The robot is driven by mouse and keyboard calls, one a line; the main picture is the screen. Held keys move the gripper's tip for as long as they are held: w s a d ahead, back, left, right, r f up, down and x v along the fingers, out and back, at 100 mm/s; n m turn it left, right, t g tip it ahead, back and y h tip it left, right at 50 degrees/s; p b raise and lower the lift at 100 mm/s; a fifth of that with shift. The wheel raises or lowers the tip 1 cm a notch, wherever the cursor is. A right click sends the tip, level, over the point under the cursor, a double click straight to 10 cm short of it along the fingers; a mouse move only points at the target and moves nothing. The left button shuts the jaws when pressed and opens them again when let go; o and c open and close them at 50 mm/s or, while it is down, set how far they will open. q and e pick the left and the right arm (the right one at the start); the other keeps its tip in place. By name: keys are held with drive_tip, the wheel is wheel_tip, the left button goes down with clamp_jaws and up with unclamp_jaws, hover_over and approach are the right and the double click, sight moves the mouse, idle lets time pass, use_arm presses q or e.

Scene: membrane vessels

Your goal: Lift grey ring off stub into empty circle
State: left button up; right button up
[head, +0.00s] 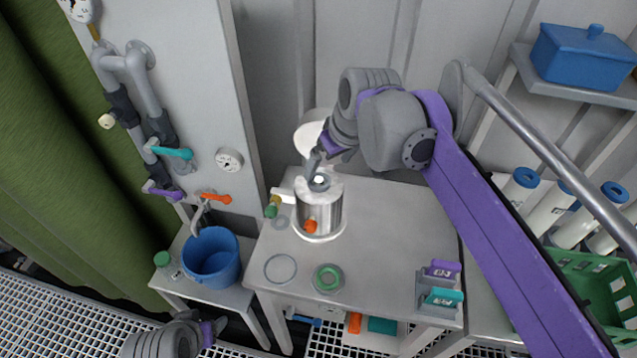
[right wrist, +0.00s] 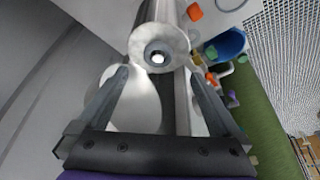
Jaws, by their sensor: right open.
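A metal vessel (head: 320,212) stands upright on the grey table. The grey ring (head: 319,183) is on the stub at its top; in the right wrist view the ring (right wrist: 158,55) shows around a bright hole. My right gripper (head: 314,165) is above the vessel top. In the wrist view its two fingers are spread, with the stub top between and just beyond the tips, and nothing is held. An empty circle (head: 281,268) lies at the table's front left. Beside it, a green ring (head: 327,279) lies in a second circle. My left arm shows at the bottom left; its fingers are unclear.
A white round piece (head: 309,138) stands behind the vessel. An orange knob (head: 311,227) is on the vessel's front. A holder with purple and teal pieces (head: 440,290) is at the table's front right. A blue bucket (head: 211,257) stands left. The table's right middle is clear.

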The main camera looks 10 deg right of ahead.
sight(320, 180)
drive_tip(key=x, duration=0.8)
drive_tip(key=shift+w+d+f, duration=0.1)
drive_tip(key=shift+w+f, duration=0.05)
drive_tip(key=shift+w, duration=0.1)
drive_tip(key=c, duration=1.4)
